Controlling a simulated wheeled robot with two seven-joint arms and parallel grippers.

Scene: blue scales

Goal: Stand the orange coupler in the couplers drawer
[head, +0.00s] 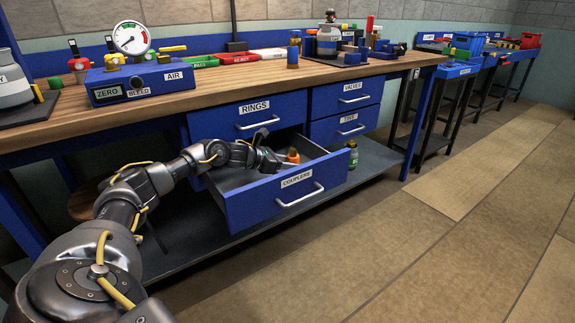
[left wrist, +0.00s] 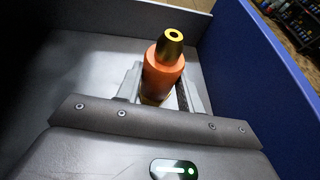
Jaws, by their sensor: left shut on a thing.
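The couplers drawer (head: 270,204) is pulled open under the workbench, with a blue front, a silver handle and a "COUPLERS" label. The orange coupler (head: 293,156) is inside the drawer, upright. In the left wrist view the coupler (left wrist: 163,75) has an orange body, a dark brass tip on top and a brass-coloured lower end. My left gripper (head: 281,160) reaches into the drawer and is shut on the coupler, one finger on each side (left wrist: 160,88). The coupler's bottom is partly hidden, so I cannot tell if it touches the drawer floor (left wrist: 75,70). My right gripper is not in view.
Closed drawers labelled RINGS (head: 255,118), VALVES (head: 350,95) and TEES (head: 347,125) surround the open one. The bench top (head: 230,78) holds a gauge box (head: 138,82) and tools. A small green bottle (head: 353,156) stands on the lower shelf. The floor (head: 430,225) at right is clear.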

